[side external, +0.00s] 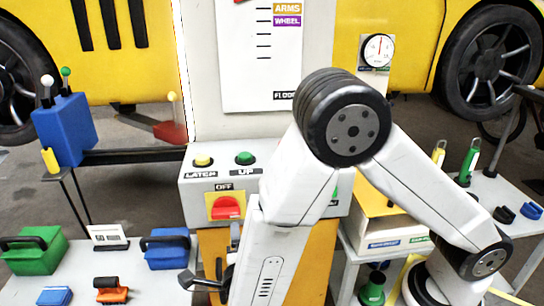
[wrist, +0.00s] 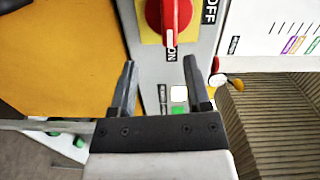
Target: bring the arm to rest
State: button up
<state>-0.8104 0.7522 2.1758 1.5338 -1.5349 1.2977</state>
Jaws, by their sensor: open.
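My gripper (wrist: 160,88) is open and empty in the wrist view, its two dark fingers apart with a grey panel face beyond them. In the side external view my gripper (side external: 207,279) shows low, in front of the yellow stand and below the control box, partly cut off by the angle and my own arm. The red rotary switch (side external: 228,207) is on the front of the control box, under the word OFF. The same red switch (wrist: 168,18) shows beyond the fingertips in the wrist view, apart from them.
The control box (side external: 196,190) carries a yellow button (side external: 203,160) and a green button (side external: 245,158). On the left table are a green case (side external: 33,255), a blue case (side external: 167,252) and an orange tool (side external: 111,289). A blue block (side external: 64,130) stands further back.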

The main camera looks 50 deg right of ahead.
jog(key=w+d+f+n+y, duration=0.3)
jog(key=f+n+y, duration=0.25)
jog(key=n, duration=0.25)
jog(key=s+d+r+n+g+y, duration=0.2)
jog(key=s+d+n+g, duration=0.3)
jog(key=n, duration=0.3)
jog(key=s+d+r+n+g+y, duration=0.3)
jog(key=s+d+n+g+y, duration=0.1)
jog(key=n, duration=0.5)
jog(key=shift+s+d+n+g, duration=0.3)
jog(key=shift+s+d+g, duration=0.2)
jog(key=shift+s+g, duration=0.55)
